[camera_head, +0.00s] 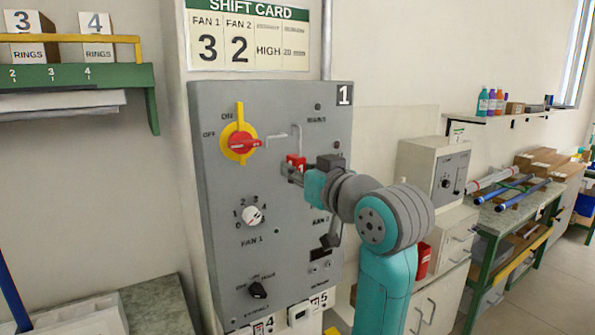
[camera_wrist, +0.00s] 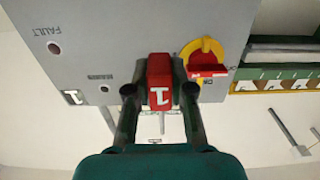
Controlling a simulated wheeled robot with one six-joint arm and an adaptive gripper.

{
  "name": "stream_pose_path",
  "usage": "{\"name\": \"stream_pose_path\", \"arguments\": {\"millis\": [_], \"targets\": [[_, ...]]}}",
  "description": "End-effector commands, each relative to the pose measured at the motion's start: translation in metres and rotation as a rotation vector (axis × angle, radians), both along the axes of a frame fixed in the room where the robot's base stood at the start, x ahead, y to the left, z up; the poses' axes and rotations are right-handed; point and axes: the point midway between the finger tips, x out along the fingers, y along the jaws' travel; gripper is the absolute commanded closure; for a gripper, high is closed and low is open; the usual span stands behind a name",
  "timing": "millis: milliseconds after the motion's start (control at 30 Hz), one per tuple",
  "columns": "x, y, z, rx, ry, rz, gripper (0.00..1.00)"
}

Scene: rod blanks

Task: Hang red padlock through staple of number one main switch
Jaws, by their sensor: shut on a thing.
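The red padlock (camera_head: 296,160) is held in front of the grey number one panel (camera_head: 215,185). My gripper (camera_head: 291,172) is shut on its body. In the wrist view, which is upside down, the padlock (camera_wrist: 160,80) shows a white 1 between my two fingers. The main switch (camera_head: 240,143) has a red handle on a yellow plate, left of the padlock; its handle (camera_wrist: 207,71) points sideways. A thin grey bent bar (camera_head: 282,135) shows between the switch and padlock. I cannot tell staple from shackle there, nor whether the shackle passes through the staple.
Below the switch are a white FAN 1 knob (camera_head: 252,215) and a black knob (camera_head: 258,290). A shift card (camera_head: 250,35) hangs above the panel. A green shelf (camera_head: 75,75) juts out at left. A worktop with rods (camera_head: 510,190) stands at right.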

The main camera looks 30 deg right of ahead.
Motion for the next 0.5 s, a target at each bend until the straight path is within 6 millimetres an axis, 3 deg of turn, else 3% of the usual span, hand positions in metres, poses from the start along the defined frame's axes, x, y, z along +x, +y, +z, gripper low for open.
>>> {"name": "stream_pose_path", "arguments": {"millis": [500], "targets": [[0.034,0.001,0.000,0.000,0.000,0.001,1.00]]}}
